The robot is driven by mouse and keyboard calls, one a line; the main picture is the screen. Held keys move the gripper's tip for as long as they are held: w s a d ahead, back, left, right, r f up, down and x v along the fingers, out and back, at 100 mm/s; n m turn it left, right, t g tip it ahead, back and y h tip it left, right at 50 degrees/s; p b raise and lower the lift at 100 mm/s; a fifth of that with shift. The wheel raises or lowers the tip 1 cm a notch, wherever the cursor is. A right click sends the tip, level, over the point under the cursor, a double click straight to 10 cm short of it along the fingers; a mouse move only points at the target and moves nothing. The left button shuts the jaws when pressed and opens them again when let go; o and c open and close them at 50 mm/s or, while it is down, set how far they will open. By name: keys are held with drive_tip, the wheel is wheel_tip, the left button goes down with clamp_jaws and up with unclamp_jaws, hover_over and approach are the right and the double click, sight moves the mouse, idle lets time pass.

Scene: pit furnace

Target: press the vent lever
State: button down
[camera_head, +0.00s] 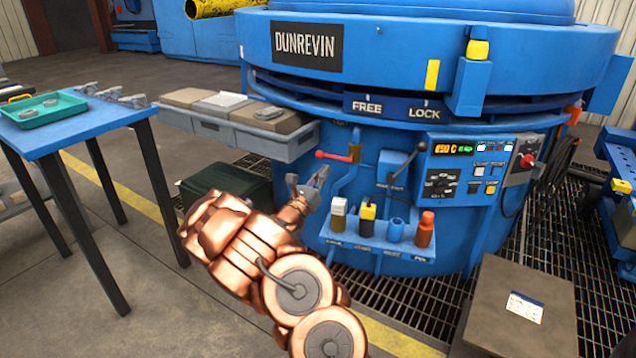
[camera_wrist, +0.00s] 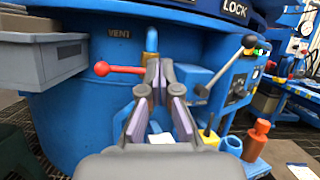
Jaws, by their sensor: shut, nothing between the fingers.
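The vent lever is a red bar with a ball end (camera_head: 335,155) on the furnace's blue wall. It points left and lies about level. In the wrist view the red vent lever (camera_wrist: 120,69) sits just left of my fingertips, below the VENT label (camera_wrist: 119,33). It joins a brass-coloured fitting and a blue pipe. My gripper (camera_head: 321,178) is in front of the furnace, a little below and left of the lever in the head view. Its fingertips (camera_wrist: 160,68) come together with nothing between them. They partly cover the pipe and fitting. Contact cannot be told.
A second lever with a black ball (camera_head: 421,146) stands to the right. Below it a blue shelf (camera_head: 380,252) holds several small coloured items. A grey tray ledge (camera_head: 215,125) juts out at left. A control panel (camera_head: 466,170) is at right, and a box (camera_head: 520,310) stands front right.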

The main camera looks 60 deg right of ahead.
sight(336, 156)
drive_tip(key=w+f+n+t+y+b, duration=0.1)
drive_tip(key=w+f+n+t, duration=0.4)
drive_tip(key=f, duration=0.7)
drive_tip(key=shift+d+f+y+b, duration=0.25)
drive_tip(key=shift+y+b, duration=0.15)
drive_tip(key=shift+b, duration=0.25)
drive_tip(key=shift+w, duration=0.1)
drive_tip(key=r+b+x, duration=0.1)
drive_tip(key=b+x, duration=0.1)
drive_tip(key=x, duration=0.4)
drive_tip(key=a+r+b+x, duration=0.1)
drive_tip(key=b+x, duration=0.2)
drive_tip(key=x, duration=0.4)
drive_tip(key=shift+w+r, duration=0.3)
drive_tip(key=shift+w, duration=0.1)
